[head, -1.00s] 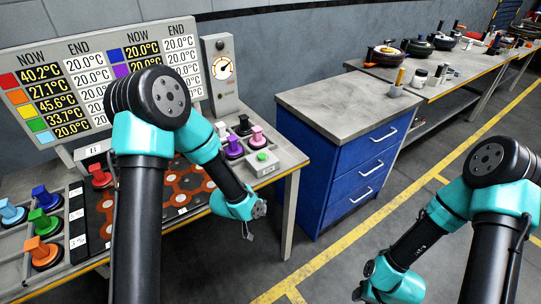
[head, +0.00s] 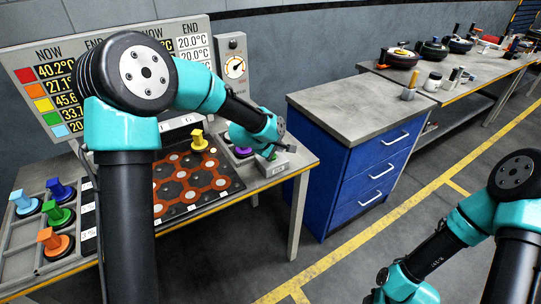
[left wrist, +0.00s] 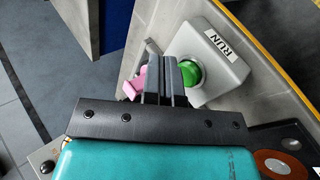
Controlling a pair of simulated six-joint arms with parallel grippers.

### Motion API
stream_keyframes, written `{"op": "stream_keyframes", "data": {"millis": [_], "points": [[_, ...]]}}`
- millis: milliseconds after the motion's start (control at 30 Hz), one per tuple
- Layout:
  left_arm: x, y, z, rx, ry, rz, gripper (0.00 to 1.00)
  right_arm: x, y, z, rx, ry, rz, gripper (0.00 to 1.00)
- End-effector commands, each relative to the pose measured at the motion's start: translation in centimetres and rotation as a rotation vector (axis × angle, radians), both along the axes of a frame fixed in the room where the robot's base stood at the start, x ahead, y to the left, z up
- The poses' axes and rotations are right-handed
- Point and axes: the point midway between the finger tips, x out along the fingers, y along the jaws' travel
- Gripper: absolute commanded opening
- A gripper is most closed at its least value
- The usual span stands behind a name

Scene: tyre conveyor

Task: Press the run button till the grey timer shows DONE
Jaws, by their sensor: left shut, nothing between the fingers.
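The green run button (left wrist: 190,74) sits on a grey box (left wrist: 215,62) labelled RUN; the box also shows at the table's right corner in the head view (head: 277,170). My left gripper (left wrist: 164,75) is shut and empty. Its fingertips overlap the button's edge in the wrist view; I cannot tell whether they press it. In the head view the left gripper (head: 272,153) is right above the button box. The grey timer (head: 232,66) stands behind, with a white round dial and an orange mark; no DONE is readable. My right arm is at lower right, its gripper out of view.
A pink piece (left wrist: 134,86) stands close beside the left fingers. A purple piece (head: 243,152) is near the box. A yellow piece (head: 199,140) stands on the hexagon board (head: 180,185). The temperature panel (head: 50,80) is partly hidden by my arm. A blue cabinet (head: 360,170) stands right.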

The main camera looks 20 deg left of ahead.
Motion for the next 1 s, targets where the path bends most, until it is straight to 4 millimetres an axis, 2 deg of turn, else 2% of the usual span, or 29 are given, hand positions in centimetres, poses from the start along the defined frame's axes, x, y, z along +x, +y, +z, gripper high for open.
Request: {"op": "stream_keyframes", "data": {"millis": [33, 200, 400, 767, 1000], "points": [[0.4, 0.5, 1.2, -0.060, 0.033, 0.062, 0.00, 0.0, 0.0, 0.0, 0.000, 0.000, 0.000, 0.43], [1.1, 1.3, 4.6, -0.267, 0.168, 0.252, 0.00, 0.0, 0.0, 0.0, 0.000, 0.000, 0.000, 0.43], [1.3, 1.7, 7.1, -0.419, 0.270, 0.375, 0.00, 0.0, 0.0, 0.0, 0.000, 0.000, 0.000, 0.43], [1.3, 1.7, 7.5, -0.447, 0.289, 0.397, 0.00, 0.0, 0.0, 0.0, 0.000, 0.000, 0.000, 0.43], [1.3, 1.7, 6.9, -0.446, 0.289, 0.396, 0.00, 0.0, 0.0, 0.0, 0.000, 0.000, 0.000, 0.43]]}}
